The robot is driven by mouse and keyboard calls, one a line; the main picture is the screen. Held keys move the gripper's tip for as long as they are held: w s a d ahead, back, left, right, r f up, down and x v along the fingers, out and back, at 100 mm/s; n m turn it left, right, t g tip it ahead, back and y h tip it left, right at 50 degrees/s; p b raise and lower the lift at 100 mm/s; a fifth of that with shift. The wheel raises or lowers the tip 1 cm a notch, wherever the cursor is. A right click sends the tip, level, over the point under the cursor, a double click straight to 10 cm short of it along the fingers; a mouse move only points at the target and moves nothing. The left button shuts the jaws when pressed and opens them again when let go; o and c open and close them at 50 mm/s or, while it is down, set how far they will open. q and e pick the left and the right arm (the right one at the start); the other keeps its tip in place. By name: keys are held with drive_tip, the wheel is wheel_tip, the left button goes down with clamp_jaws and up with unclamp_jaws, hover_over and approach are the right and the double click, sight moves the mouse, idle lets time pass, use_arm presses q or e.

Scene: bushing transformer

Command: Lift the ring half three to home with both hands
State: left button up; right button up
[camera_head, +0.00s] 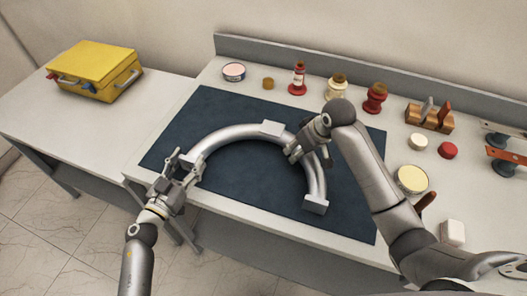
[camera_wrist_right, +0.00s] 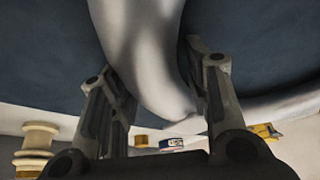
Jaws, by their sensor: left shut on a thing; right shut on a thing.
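The ring half (camera_head: 235,134) is a silver half-circle tube with block-shaped ends and a block at its middle. In the head view it is over the dark mat (camera_head: 240,189); I cannot tell whether it touches the mat. My left gripper (camera_head: 185,163) is shut on its left end. My right gripper (camera_head: 303,150) is shut on its right part, between the middle block and the right end block. In the right wrist view the tube (camera_wrist_right: 147,55) passes between the fingers of my right gripper (camera_wrist_right: 160,100).
Along the back stand a tin (camera_head: 234,71), a red bottle (camera_head: 298,78), a cream spool (camera_head: 337,87) and a red spool (camera_head: 375,98). A wooden tool block (camera_head: 429,118) and an open tin (camera_head: 411,179) are at right. A yellow case (camera_head: 95,69) sits on the left table.

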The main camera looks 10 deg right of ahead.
use_arm(q)
drive_tip(key=c, duration=0.4)
use_arm(e)
clamp_jaws()
drive_tip(key=shift+r, duration=0.1)
use_arm(q)
drive_tip(key=shift+r, duration=0.2)
use_arm(e)
drive_tip(key=shift+w+r, duration=0.1)
drive_tip(key=shift+r, duration=0.05)
